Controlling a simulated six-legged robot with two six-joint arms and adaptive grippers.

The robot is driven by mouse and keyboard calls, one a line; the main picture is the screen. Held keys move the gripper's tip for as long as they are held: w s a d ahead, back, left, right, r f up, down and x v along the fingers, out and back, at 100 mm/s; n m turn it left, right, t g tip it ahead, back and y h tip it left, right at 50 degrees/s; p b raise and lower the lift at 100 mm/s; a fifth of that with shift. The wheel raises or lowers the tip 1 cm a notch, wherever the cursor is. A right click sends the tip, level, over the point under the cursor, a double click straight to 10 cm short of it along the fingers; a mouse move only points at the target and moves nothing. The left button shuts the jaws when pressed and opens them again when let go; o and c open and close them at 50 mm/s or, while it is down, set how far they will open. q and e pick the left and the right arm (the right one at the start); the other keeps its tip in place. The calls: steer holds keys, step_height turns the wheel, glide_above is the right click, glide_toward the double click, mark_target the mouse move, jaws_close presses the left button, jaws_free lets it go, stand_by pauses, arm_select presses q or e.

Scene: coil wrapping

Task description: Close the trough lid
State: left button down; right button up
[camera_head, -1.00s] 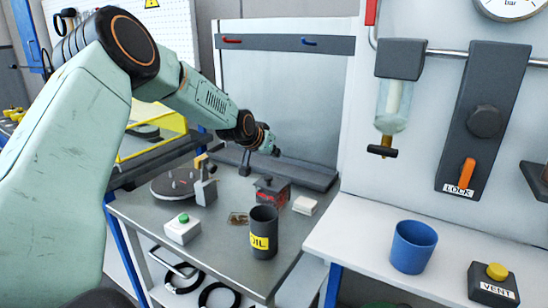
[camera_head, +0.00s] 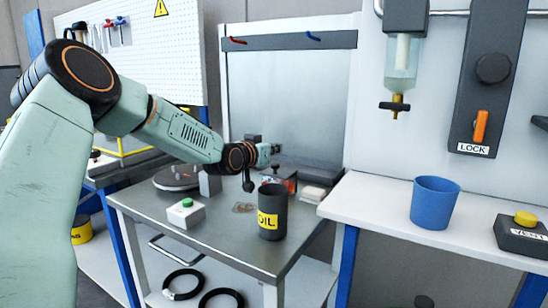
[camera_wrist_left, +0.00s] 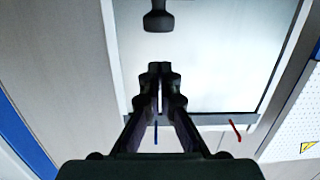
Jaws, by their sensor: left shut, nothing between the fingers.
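A long dark trough-like base (camera_head: 318,174) lies along the back of the metal table, partly hidden by my left arm and other items. I cannot make out for sure which part is its lid. My left gripper (camera_head: 275,148) is above the back of the table, in front of the upright grey panel (camera_head: 290,95). In the left wrist view its fingers (camera_wrist_left: 160,70) are shut and empty, with the panel behind them. A dark knob-like part (camera_wrist_left: 158,17) shows beyond the fingertips, apart from them. My right gripper is not in view.
A dark OIL can (camera_head: 272,212) stands on the table (camera_head: 235,238), with a green-button box (camera_head: 186,213) to its left. Small blocks (camera_head: 313,193) lie behind the can. A blue cup (camera_head: 434,203) stands on the white bench at right, near a VENT box (camera_head: 522,236).

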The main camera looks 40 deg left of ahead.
arm_select(q)
steer(key=f+b, duration=0.1)
steer(key=f+t+b, duration=0.1)
steer(key=shift+s+a+t+b, duration=0.1)
steer(key=shift+s+t+b, duration=0.2)
steer(key=shift+b, duration=0.1)
steer(key=shift+s+f, duration=0.1)
steer(key=shift+s, duration=0.05)
steer(key=shift+s+p, duration=0.25)
steer(key=shift+p, duration=0.1)
steer(key=shift+s+d+f+p, duration=0.15)
steer(key=shift+s+f+p, duration=0.25)
steer(key=shift+f, duration=0.2)
steer(key=shift+s+d+f+p, duration=0.15)
steer(key=shift+s+f+p, duration=0.2)
steer(key=shift+f, duration=0.25)
